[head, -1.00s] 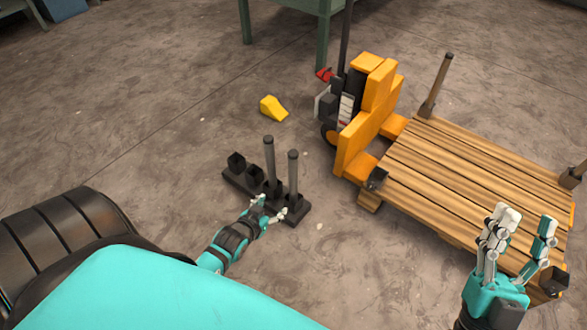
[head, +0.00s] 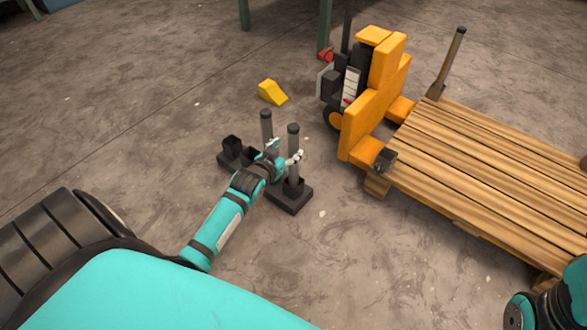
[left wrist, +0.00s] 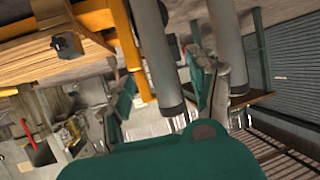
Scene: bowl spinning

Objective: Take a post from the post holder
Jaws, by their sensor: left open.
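The dark post holder (head: 289,198) lies on the floor in the head view, with two grey posts upright in it, a left post (head: 266,122) and a right post (head: 293,138). Its sockets at the left end are empty. My left gripper (head: 285,152) is open at the posts, above the holder, and hides part of them. In the left wrist view, one post (left wrist: 153,50) stands between the open fingers (left wrist: 165,95), with no clear grip on it. The other post (left wrist: 226,45) is beside the right finger. My right gripper is out of view.
An orange forklift-like truck (head: 372,100) stands right of the holder, next to a wooden slatted platform (head: 480,165) with a post (head: 452,62) at its far corner. A yellow wedge (head: 272,92) lies behind the holder. The floor in front is clear.

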